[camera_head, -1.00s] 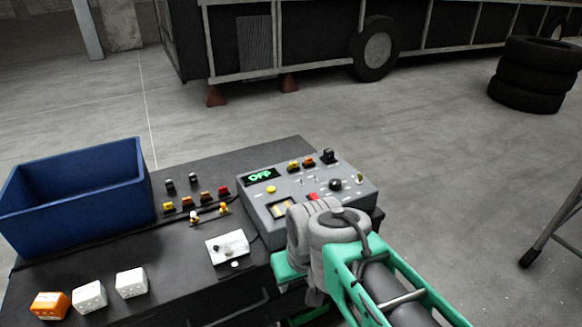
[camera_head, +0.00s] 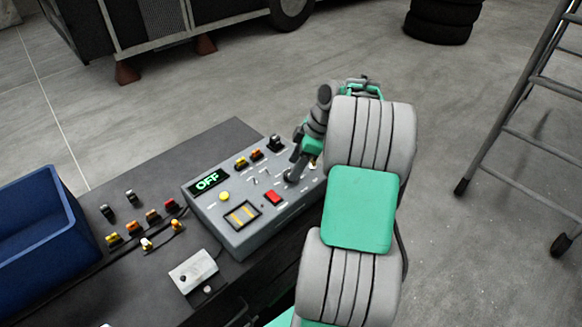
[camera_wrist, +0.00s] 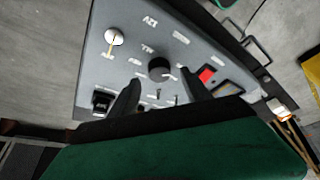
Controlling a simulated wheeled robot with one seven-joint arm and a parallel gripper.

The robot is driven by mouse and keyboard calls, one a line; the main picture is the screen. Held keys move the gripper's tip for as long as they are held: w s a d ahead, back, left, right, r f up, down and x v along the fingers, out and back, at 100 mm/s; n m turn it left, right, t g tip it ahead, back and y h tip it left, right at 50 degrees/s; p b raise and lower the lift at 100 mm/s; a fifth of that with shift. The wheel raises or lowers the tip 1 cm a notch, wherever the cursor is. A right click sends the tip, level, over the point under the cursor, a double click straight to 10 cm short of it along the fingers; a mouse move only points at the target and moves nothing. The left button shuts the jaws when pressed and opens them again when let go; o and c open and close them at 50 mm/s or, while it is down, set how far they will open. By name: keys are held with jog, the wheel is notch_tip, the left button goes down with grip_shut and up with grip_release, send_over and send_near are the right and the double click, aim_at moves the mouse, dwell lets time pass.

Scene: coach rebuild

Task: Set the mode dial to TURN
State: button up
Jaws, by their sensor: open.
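The grey control box (camera_head: 232,226) stands on the dark bench with its green display (camera_head: 208,181) reading OFF. The mode dial appears to be the round black knob (camera_wrist: 160,67) in the wrist view, with small white labels around it that I cannot read surely. In the head view my gripper hides the knob. My gripper (camera_head: 292,172) reaches down over the right part of the panel. In the wrist view its open fingers (camera_wrist: 160,88) point toward the knob, one on each side of its line; I cannot tell whether they touch it.
A red button (camera_head: 273,197), a yellow button (camera_head: 224,196) and black and orange connectors (camera_head: 257,155) share the panel. A blue bin (camera_head: 40,235) and a white switch box (camera_head: 193,271) stand left. A ladder (camera_head: 520,135) is at right.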

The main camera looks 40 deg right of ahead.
jog(key=shift+x, duration=1.35)
jog(key=shift+r, duration=0.1)
grip_shut()
